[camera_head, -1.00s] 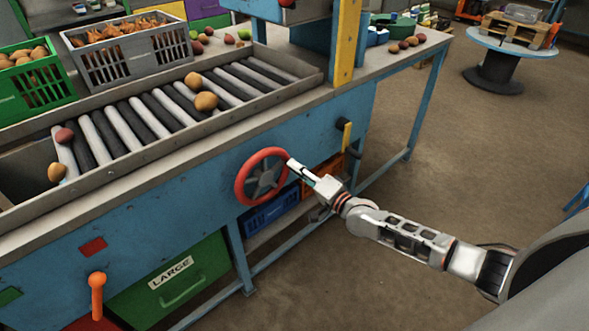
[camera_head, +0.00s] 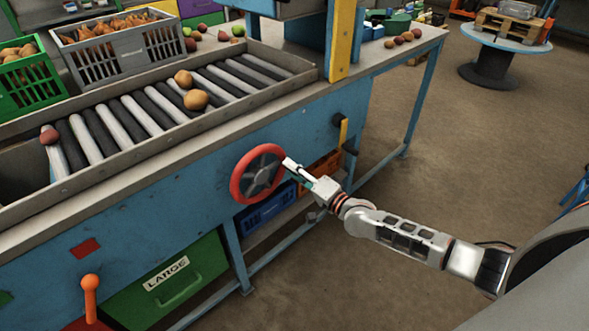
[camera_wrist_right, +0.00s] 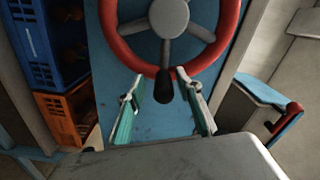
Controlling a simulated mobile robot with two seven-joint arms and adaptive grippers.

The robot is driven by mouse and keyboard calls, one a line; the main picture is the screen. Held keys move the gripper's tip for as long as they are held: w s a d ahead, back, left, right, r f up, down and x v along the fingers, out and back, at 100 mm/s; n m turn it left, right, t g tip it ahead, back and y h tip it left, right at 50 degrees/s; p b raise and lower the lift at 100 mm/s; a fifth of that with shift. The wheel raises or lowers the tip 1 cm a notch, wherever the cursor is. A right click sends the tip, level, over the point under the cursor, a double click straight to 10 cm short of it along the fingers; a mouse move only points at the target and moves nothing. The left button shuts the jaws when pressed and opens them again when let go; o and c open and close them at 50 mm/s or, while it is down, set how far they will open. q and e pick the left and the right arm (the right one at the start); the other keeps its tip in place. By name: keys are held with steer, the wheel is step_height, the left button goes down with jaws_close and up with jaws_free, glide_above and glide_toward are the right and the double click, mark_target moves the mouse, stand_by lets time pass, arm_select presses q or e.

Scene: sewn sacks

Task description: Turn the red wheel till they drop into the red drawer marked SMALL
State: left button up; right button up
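The red wheel (camera_head: 257,173) is on the blue front of the sorting machine. In the right wrist view, the wheel's red rim (camera_wrist_right: 125,45) has a dark knob (camera_wrist_right: 163,86) at its lower edge. My right gripper (camera_head: 288,163) is at the wheel's right edge; its fingers (camera_wrist_right: 163,92) are apart, one on each side of the knob, with gaps visible. Two brown potatoes (camera_head: 195,99) lie mid-rollers, and a reddish one (camera_head: 49,134) is at the rollers' left end. A red edge (camera_head: 85,325) shows at the bottom left; no SMALL label is visible. My left gripper is out of view.
A green drawer marked LARGE (camera_head: 175,285) and an orange lever (camera_head: 90,290) are on the machine's front. Grey (camera_head: 125,60) and green (camera_head: 35,85) crates stand behind the rollers. Blue (camera_wrist_right: 55,50) and orange (camera_wrist_right: 65,115) crates sit beside the wheel.

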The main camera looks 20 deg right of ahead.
steer(key=shift+r, duration=0.15)
steer(key=shift+s+d, duration=0.15)
steer(key=shift+s, duration=0.1)
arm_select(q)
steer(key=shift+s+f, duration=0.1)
arm_select(e)
steer(key=v, duration=1.1)
steer(key=shift+s, duration=0.15)
stand_by(0.9)
